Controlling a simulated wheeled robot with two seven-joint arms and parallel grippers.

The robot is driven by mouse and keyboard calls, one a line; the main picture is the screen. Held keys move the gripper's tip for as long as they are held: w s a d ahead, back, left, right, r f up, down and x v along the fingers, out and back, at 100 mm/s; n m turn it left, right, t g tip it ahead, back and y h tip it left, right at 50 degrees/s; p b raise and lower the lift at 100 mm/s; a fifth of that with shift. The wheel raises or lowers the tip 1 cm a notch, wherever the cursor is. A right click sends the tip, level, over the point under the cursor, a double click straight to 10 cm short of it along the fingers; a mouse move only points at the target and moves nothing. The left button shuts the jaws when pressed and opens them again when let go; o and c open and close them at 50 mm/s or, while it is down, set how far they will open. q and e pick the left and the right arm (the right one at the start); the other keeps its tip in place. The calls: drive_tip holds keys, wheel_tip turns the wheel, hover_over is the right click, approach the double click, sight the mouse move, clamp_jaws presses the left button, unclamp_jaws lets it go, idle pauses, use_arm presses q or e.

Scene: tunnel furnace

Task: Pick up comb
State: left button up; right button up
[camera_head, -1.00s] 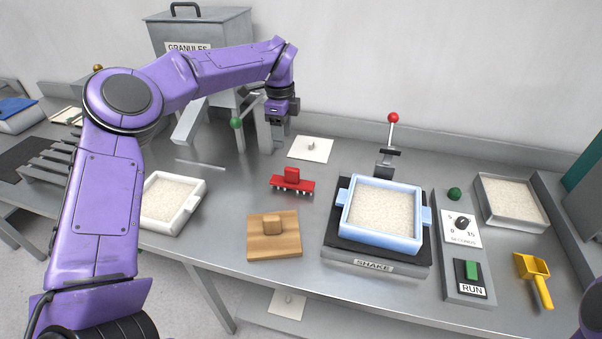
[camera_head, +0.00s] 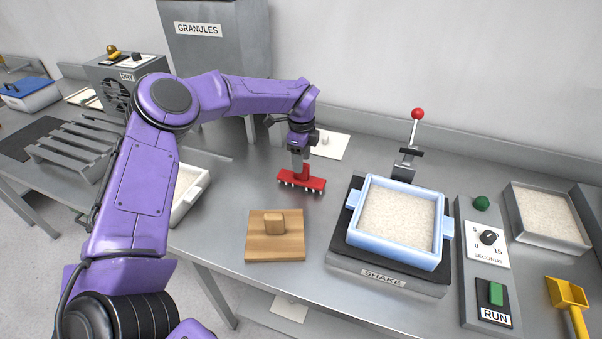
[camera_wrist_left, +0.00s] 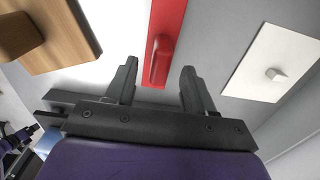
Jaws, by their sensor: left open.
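The red comb (camera_head: 314,185) lies on the metal bench with its pale teeth along its front edge. It also shows in the left wrist view (camera_wrist_left: 170,20), with its raised handle (camera_wrist_left: 160,60) extending between the fingers. My left gripper (camera_head: 301,168) is open, right above the comb at its handle. In the left wrist view, the two dark fingers (camera_wrist_left: 155,82) are spread on either side of the handle, and a gap shows on both sides. The gripper covers part of the handle in the head view. My right gripper is not in view.
A wooden block with a knob (camera_head: 275,248) sits just in front of the comb. A white plate (camera_head: 331,145) lies behind it. A blue tray of granules (camera_head: 353,223) is on the shaker to the right. A white tray (camera_head: 202,187) is at the left.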

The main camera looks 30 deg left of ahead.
use_arm(q)
wheel_tip(320, 180, down, 3)
drive_tip(key=shift+a+r, duration=0.1)
drive_tip(key=shift+r, duration=0.1)
clamp_jaws()
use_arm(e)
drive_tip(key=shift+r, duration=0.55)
use_arm(q)
drive_tip(key=shift+r, duration=0.1)
drive_tip(key=shift+w+r, duration=0.1)
drive_tip(key=shift+r, duration=0.15)
wheel_tip(320, 180, up, 9)
drive_tip(key=b, duration=0.3)
drive_tip(key=shift+f, duration=0.15)
drive_tip(key=shift+r, duration=0.4)
drive_tip(key=c, duration=0.6)
unclamp_jaws()
drive_tip(key=c, duration=0.3)
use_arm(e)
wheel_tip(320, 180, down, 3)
